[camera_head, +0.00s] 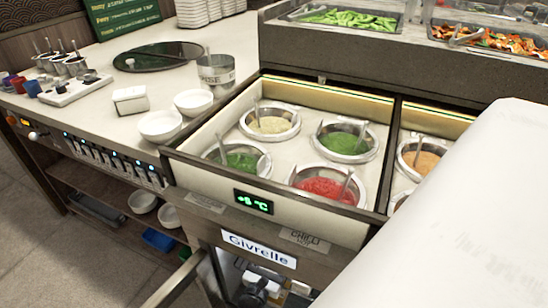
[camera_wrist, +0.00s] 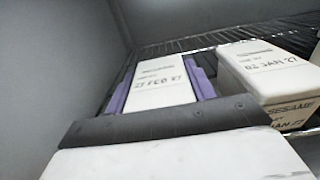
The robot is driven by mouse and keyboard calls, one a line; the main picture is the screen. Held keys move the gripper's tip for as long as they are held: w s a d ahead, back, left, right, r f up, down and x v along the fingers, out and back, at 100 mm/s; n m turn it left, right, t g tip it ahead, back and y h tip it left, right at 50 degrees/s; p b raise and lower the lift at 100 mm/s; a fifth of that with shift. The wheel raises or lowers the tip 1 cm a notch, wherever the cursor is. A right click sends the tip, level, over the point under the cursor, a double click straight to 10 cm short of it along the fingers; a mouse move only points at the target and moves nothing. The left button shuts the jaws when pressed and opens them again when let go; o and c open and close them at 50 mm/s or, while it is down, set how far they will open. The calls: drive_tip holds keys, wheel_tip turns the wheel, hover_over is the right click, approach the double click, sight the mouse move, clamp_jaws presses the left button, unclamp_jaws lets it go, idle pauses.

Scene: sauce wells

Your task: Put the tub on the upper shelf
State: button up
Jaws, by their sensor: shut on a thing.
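In the wrist view my gripper (camera_wrist: 160,75) has its two purple fingers on either side of a white tub (camera_wrist: 163,97), shut on it. The tub's lid has a printed label dated 27 FEB 27. The tub is inside a grey-walled cabinet, with a wire shelf (camera_wrist: 197,41) behind it. I cannot tell whether the tub rests on the wire or hangs above it. In the head view the open cabinet under the counter shows only part of my wrist; the tub is not clearly visible there.
A second white tub (camera_wrist: 268,78), labelled sesame and dated 02 JAN 27, stands close on the right. The grey cabinet wall (camera_wrist: 60,60) is on the left. Above the cabinet is a cold counter (camera_head: 290,238) with several sauce wells. White bowls (camera_head: 160,125) stand on the left worktop.

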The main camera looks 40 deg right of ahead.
drive_tip(key=shift+f, duration=0.15)
drive_tip(key=o, duration=1.3)
drive_tip(key=shift+r, duration=0.2)
drive_tip(key=v, duration=1.2)
drive_tip(key=shift+b, duration=0.35)
